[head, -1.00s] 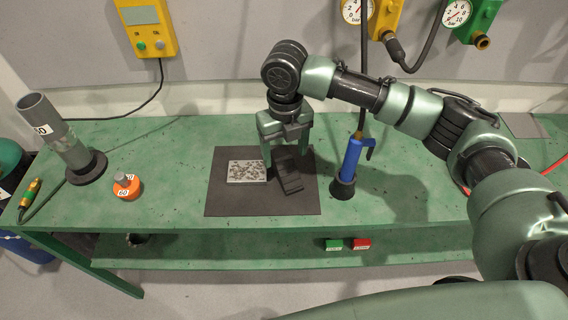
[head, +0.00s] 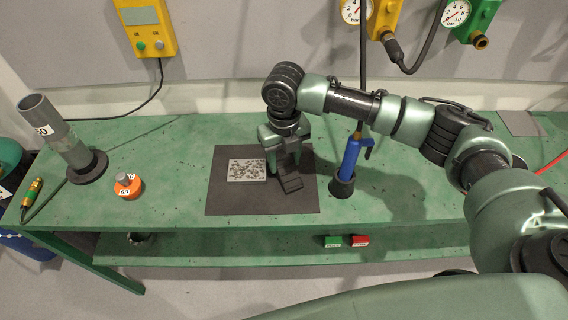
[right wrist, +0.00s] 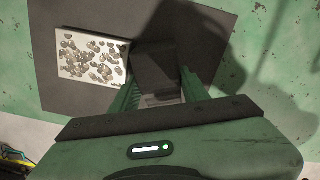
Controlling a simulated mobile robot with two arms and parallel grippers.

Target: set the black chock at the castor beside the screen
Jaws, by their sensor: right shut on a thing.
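The black chock (head: 290,183), a dark ridged block, is on the dark mat (head: 232,200), just right of a pale speckled plate (head: 247,170). My right gripper (head: 286,168) points down and is shut on the chock. In the right wrist view the chock (right wrist: 155,66) sits between the two green fingers of the gripper (right wrist: 158,94). I cannot tell whether the chock still touches the mat. I cannot make out a castor. A yellow wall box with a small grey display (head: 141,16) is at the upper left. My left gripper is not in view.
A blue handled tool (head: 350,163) stands close right of the mat. An orange knobbed piece (head: 128,188) and a grey tube on a round base (head: 68,140) stand at the left. Green and red blocks (head: 360,241) lie on the lower shelf.

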